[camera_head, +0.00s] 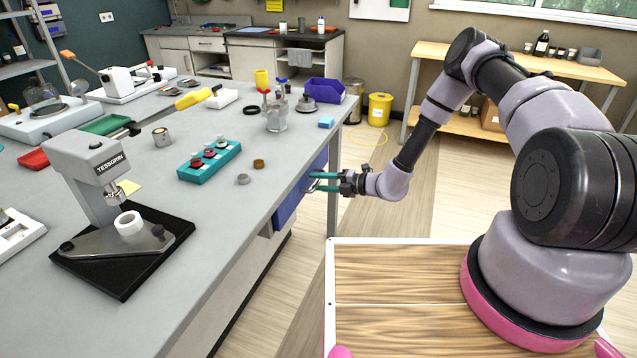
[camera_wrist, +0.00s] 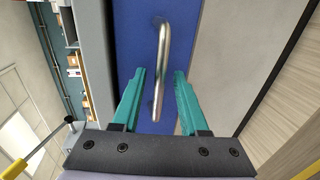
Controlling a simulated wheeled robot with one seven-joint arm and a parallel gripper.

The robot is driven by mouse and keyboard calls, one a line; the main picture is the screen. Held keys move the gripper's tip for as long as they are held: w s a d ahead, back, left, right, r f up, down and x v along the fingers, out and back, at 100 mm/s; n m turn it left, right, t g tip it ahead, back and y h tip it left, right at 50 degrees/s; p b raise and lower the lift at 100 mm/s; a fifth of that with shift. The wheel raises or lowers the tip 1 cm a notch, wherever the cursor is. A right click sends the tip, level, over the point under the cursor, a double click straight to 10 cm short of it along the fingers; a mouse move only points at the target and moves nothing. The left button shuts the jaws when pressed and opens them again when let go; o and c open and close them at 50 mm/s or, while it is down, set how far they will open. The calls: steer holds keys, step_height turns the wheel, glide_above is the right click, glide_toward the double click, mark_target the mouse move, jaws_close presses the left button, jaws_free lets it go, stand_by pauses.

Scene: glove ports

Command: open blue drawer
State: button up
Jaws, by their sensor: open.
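The blue drawer (camera_head: 300,192) is under the near right edge of the grey workbench (camera_head: 225,235). Its front also fills the middle of the wrist view (camera_wrist: 132,40). A silver bar handle (camera_wrist: 161,55) stands out from the drawer front. My gripper (camera_head: 316,182) is at the drawer front, and its teal fingers point at the handle. In the wrist view my gripper (camera_wrist: 164,75) is open, with one finger on each side of the handle. I cannot tell whether either finger touches it. The drawer looks shut, though my gripper partly hides it in the head view.
The bench top holds a black-based test stand (camera_head: 125,245), a teal block with red-topped pieces (camera_head: 210,163) and a purple bin (camera_head: 324,91). A yellow bucket (camera_head: 380,109) stands on the floor behind. The wooden floor right of the drawer (camera_head: 420,215) is clear.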

steer(key=shift+a, duration=0.15)
jaws_close()
stand_by(1.4)
